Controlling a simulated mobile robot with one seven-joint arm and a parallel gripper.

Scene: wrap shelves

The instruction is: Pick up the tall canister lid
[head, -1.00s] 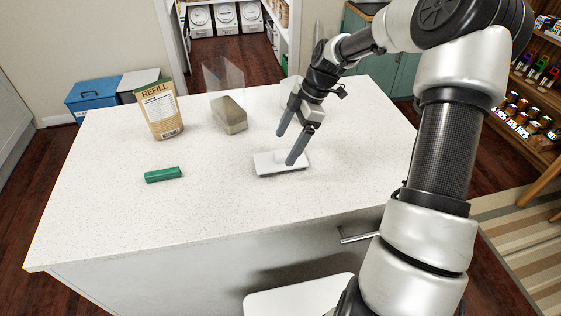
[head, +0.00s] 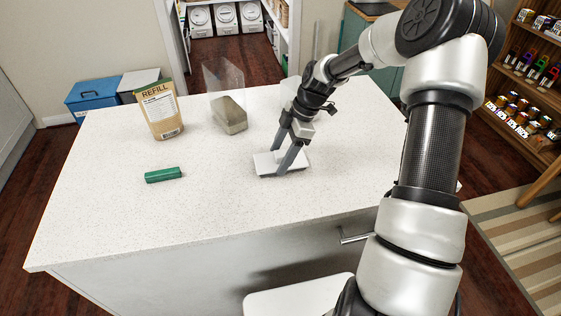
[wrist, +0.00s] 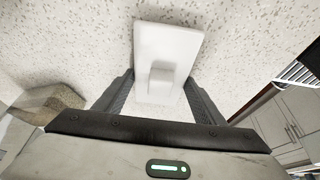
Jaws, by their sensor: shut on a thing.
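The lid (head: 299,160) is a white, flat rectangular piece with a small raised block on top. It lies at the counter's middle right in the head view. It also shows in the wrist view (wrist: 168,42), stretching away between the fingers, with its block (wrist: 161,77) facing me. My gripper (head: 279,161) points down at the lid with one finger on each side and is shut on it. The lid still appears to rest on the counter. The exact finger contact is hard to see. A tall clear canister (head: 228,112) with greyish-brown contents at its bottom stands behind, uncovered.
A brown refill pouch (head: 161,112) stands at the back left of the white counter (head: 130,215). A small green bar (head: 163,174) lies at the left. The counter's front left is clear. A blue box (head: 93,95) sits beyond the counter.

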